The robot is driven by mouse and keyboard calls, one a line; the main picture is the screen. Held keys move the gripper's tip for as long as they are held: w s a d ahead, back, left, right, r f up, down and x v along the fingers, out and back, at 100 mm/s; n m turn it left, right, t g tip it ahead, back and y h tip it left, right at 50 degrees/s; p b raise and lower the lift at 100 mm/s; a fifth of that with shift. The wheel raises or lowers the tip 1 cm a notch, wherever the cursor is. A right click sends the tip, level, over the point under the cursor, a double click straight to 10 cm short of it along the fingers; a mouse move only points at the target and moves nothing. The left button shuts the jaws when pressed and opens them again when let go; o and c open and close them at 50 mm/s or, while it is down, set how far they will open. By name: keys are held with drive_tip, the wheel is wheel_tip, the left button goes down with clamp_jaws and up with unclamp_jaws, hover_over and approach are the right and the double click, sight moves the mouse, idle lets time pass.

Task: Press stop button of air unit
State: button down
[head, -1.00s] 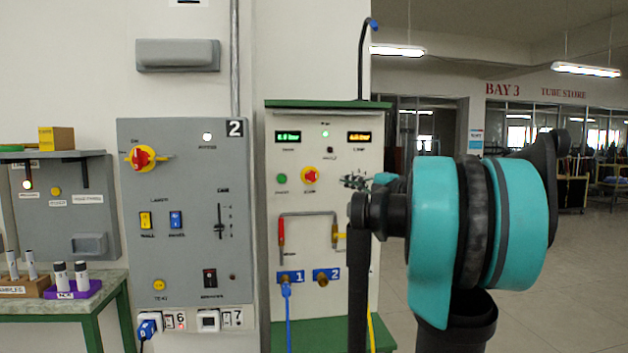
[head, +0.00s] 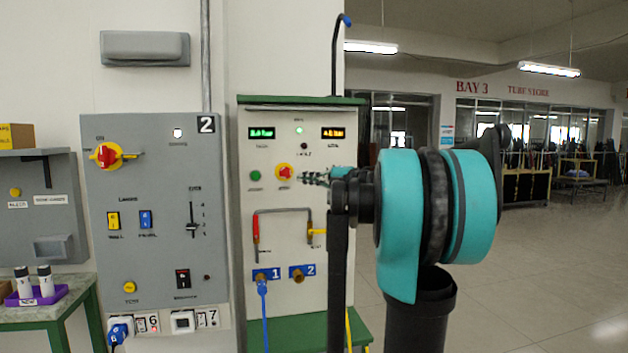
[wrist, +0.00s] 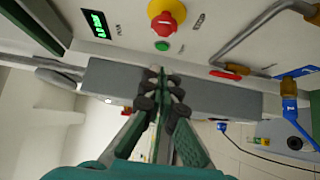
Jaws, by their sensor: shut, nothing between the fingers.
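The air unit (head: 315,215) is a pale upright panel with a green top, right of the grey panel. Its stop button (head: 284,172) is a red mushroom head on a yellow base, right of a green button (head: 255,175). The stop button also shows at the top of the wrist view (wrist: 167,20), with the green button (wrist: 162,46) below it. My gripper (head: 302,178) is shut and empty, just right of the stop button in the head view. In the wrist view its fingertips (wrist: 158,78) are together, below both buttons. Contact with the panel is not visible.
The grey panel (head: 155,245) carries a red-yellow rotary switch (head: 106,155) and several smaller controls. A bent pipe handle (head: 282,211) and blue hose (head: 264,310) are below the buttons. Open floor (head: 560,270) lies to the right.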

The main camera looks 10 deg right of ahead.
sight(287, 172)
drive_tip(key=shift+w+a, duration=0.55)
drive_tip(key=shift+w, duration=0.7)
drive_tip(key=shift+w+a, duration=0.55)
drive_tip(key=shift+w, duration=0.65)
drive_tip(key=shift+w+a, duration=0.55)
drive_tip(key=shift+w, duration=0.7)
drive_tip(key=shift+w, duration=0.55)
drive_tip(key=shift+w+d+r, duration=0.1)
drive_tip(key=shift+w+r, duration=0.15)
